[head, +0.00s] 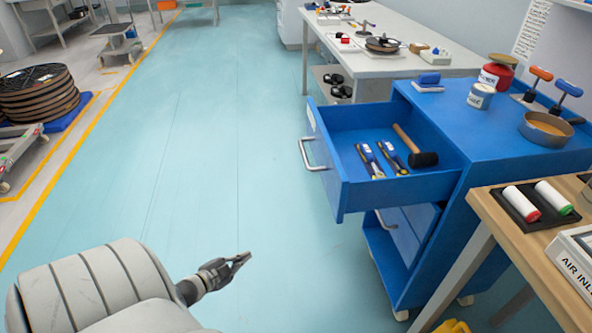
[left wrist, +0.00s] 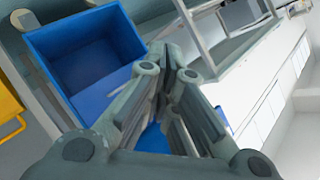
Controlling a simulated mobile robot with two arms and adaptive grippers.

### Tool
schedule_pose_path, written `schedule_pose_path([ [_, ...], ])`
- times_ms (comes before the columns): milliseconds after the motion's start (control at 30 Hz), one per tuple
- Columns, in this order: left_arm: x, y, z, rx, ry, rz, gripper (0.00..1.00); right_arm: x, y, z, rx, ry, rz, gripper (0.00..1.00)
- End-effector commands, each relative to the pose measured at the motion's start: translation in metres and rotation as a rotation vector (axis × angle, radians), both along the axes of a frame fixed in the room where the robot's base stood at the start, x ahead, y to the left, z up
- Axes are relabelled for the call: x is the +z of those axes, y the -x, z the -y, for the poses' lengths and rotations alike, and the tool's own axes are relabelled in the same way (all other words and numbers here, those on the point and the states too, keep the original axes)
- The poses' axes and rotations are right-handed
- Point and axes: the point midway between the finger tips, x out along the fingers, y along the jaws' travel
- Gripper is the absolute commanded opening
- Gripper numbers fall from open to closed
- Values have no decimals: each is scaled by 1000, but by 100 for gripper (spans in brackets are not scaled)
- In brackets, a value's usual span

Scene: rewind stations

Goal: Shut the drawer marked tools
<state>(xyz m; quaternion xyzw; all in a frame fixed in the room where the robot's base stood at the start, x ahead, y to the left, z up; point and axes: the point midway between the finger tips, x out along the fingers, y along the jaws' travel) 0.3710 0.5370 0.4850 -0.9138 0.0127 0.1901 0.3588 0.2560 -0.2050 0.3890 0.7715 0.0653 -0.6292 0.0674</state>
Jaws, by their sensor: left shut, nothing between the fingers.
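A blue drawer (head: 328,176) stands pulled out from the blue cabinet (head: 468,137), with a metal handle (head: 311,154) on its front. A white label (head: 310,117) is on the front near the far corner; I cannot read it. A mallet (head: 413,147) and two blue-handled tools lie inside. My left gripper (head: 243,258) is shut and empty, above the floor, left of and nearer than the drawer, clear of it. In the left wrist view its shut fingers (left wrist: 165,75) show, with an open blue box shape behind them. My right gripper is out of view.
Another blue drawer front (head: 408,235) shows below the open drawer. Paint cans, a bowl (head: 546,129) and stamps stand on the cabinet. A wooden table (head: 490,214) is at the near right. The floor (head: 220,150) left of the drawer is clear.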

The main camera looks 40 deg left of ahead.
Motion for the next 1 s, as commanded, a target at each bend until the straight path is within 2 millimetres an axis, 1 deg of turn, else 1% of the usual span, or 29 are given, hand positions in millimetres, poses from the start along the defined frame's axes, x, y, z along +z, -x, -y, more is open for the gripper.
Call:
schedule_pose_path([
  [33,17,-15,-15,-48,-53,74,0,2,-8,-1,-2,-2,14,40],
  [67,31,-23,-20,-78,-83,117,0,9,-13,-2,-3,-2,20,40],
  [100,51,-32,-27,-119,-123,171,0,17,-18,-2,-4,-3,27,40],
  [167,81,-43,-33,-185,-184,252,0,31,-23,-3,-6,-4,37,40],
  [200,101,-50,-36,-230,-226,304,0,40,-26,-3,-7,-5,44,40],
  [267,130,-58,-38,-301,-287,380,0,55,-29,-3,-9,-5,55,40],
  [300,149,-61,-38,-352,-330,428,0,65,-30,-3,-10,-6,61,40],
  [367,176,-65,-34,-429,-394,497,0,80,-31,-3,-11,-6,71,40],
  [400,193,-66,-31,-481,-435,541,0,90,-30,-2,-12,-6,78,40],
  [500,228,-65,-20,-600,-526,630,0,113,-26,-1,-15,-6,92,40],
  [600,253,-61,-10,-697,-593,693,0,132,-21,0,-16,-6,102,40],
  [700,267,-57,-2,-758,-636,729,0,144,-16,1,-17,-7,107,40],
  [867,277,-58,5,-793,-658,750,0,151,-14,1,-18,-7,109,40],
  [1000,281,-71,15,-794,-657,752,0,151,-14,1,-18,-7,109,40],
])
